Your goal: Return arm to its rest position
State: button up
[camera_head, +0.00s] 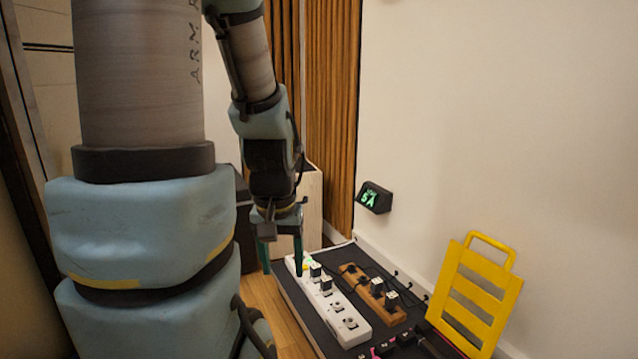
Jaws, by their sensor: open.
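My gripper (282,268) hangs from my arm in the middle of the head view, fingers pointing down. Its two dark green fingers are apart, and I see nothing between them. It is at the far left end of a white power strip (350,324). The right fingertip overlaps the strip in the picture; I cannot tell whether it touches. My upper arm fills the left of the view.
The strip lies on a dark bench top (310,307) with black plugs (326,283) in it. A wooden block (354,276) holds more plugs. A yellow slatted rack (481,290) stands at the right. A display (374,197) reading "5A" is on the wall. Wood floor (262,284) shows left.

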notch_tip(320, 180, up, 35)
jog(key=p, duration=3.4)
jog(key=shift+r, duration=0.15)
